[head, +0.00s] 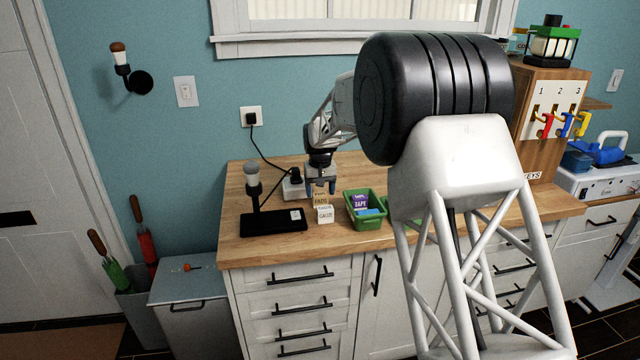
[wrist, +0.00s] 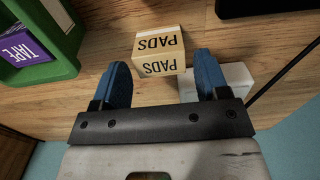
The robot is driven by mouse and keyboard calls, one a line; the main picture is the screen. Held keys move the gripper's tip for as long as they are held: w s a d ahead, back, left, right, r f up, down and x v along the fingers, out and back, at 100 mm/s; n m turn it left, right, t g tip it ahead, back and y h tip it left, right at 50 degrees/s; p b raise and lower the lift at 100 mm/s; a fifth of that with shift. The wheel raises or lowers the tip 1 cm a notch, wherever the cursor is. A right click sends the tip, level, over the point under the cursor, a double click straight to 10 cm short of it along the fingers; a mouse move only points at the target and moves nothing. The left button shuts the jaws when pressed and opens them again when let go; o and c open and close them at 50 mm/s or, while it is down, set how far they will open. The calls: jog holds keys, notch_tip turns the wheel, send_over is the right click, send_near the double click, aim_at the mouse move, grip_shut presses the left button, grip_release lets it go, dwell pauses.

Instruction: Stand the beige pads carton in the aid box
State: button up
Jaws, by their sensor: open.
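The beige pads carton (head: 320,199) stands on the wooden counter, with "PADS" lettering on two faces in the wrist view (wrist: 160,48). My gripper (head: 321,186) is open just behind and above it. In the wrist view the blue fingers of my gripper (wrist: 162,80) are spread, with the carton just beyond their tips and nothing between them. The green aid box (head: 366,224) stands to the right of the carton in the head view. It holds a purple tape carton (head: 360,201) and something blue (head: 369,212). The box also shows at the left of the wrist view (wrist: 55,70).
A white gauze carton (head: 325,215) stands close in front of the pads carton. A black-based stand (head: 273,221) is to the left. A white block (head: 293,187) with a cable lies behind; it sits beside one finger in the wrist view (wrist: 240,78).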

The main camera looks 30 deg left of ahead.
aim_at(320, 194)
jog(key=shift+f, duration=0.4)
dwell(0.4)
jog(key=c, duration=0.6)
jog(key=shift+o, duration=0.2)
jog(key=shift+r, duration=0.15)
jog(key=shift+r, duration=2.8)
jog(key=shift+d, duration=0.1)
jog(key=w+d+r, duration=0.1)
jog(key=d+r, duration=0.2)
jog(key=d, duration=0.4)
jog(key=w+d+r, duration=0.1)
jog(key=d+r, duration=0.2)
jog(key=d, duration=0.5)
jog(key=shift+r, duration=0.25)
